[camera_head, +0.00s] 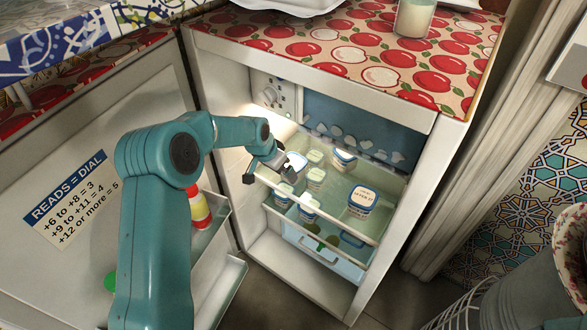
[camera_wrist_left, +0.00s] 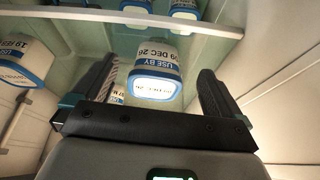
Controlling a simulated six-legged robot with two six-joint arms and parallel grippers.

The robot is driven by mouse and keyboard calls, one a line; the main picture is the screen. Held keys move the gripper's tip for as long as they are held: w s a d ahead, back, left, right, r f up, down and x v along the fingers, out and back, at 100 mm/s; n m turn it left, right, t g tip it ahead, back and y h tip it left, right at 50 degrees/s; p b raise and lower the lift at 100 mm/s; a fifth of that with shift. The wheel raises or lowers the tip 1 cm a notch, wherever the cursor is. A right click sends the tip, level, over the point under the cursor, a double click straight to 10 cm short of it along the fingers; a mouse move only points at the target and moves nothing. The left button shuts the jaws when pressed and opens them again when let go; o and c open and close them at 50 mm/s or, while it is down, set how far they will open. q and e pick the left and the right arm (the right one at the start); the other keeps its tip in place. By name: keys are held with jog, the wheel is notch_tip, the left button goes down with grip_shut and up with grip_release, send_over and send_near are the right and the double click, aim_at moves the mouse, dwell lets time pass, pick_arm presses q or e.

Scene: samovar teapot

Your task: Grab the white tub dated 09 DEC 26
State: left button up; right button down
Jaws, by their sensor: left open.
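A white tub (camera_wrist_left: 157,72) with a blue-edged lid stands out in the left wrist view. Its blue band reads USE BY and the date above it reads as 09 DEC 26, its first digit partly cut off. My left gripper (camera_wrist_left: 158,82) is open, with one finger on each side of this tub and visible gaps between. In the head view my left gripper (camera_head: 268,164) is at the left side of the open fridge, beside a white tub (camera_head: 297,161). I cannot tell for certain that this is the same tub. My right gripper is not in view.
Several similar tubs stand on the fridge's glass shelf, including a larger one (camera_head: 362,200) at right. Another tub (camera_wrist_left: 24,64) is close to the left finger in the wrist view. A shelf rail (camera_head: 320,216) crosses the front. The open door (camera_head: 100,150) is at left.

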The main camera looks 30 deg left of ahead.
aim_at(293, 162)
pick_arm(q)
jog(key=shift+w+d, duration=0.25)
jog(key=shift+w, duration=0.75)
jog(key=w, duration=0.1)
jog(key=w+d, duration=0.1)
jog(key=w, duration=0.1)
jog(key=shift+w+f, duration=0.1)
jog(key=shift+w, duration=0.1)
jog(key=shift+b+x, duration=0.4)
jog(key=shift+x, duration=0.4)
jog(key=shift+w+f, duration=0.1)
jog(key=shift+f, duration=0.45)
jog(key=c, duration=0.9)
jog(key=shift+r, duration=0.1)
jog(key=shift+c, duration=0.2)
